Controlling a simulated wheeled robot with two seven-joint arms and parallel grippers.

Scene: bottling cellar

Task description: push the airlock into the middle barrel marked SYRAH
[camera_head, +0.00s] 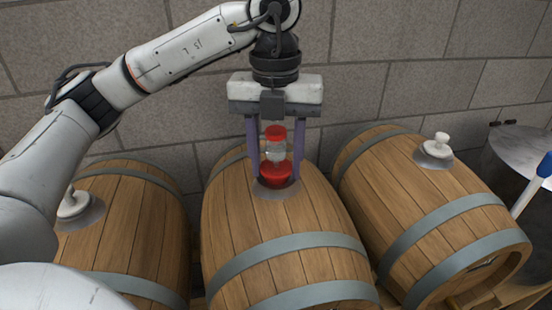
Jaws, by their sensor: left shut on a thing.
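The airlock (276,155) has a red cap, a clear middle and a wide red base. It stands upright between the fingers of my left gripper (277,182), which comes down from above and is shut on it. Its base is at the grey metal plate (268,193) on top of the middle barrel (270,225). I cannot tell how deep it sits in the hole, as its lower end is hidden. No SYRAH lettering shows in this view. My right gripper is not in view.
A left barrel (138,215) and a right barrel (420,190) flank the middle one, each with a white stopper in its plate; the right stopper (436,146) shows clearly. A round metal top (525,155) and a blue-tipped white stick (530,190) are at far right. A block wall is behind.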

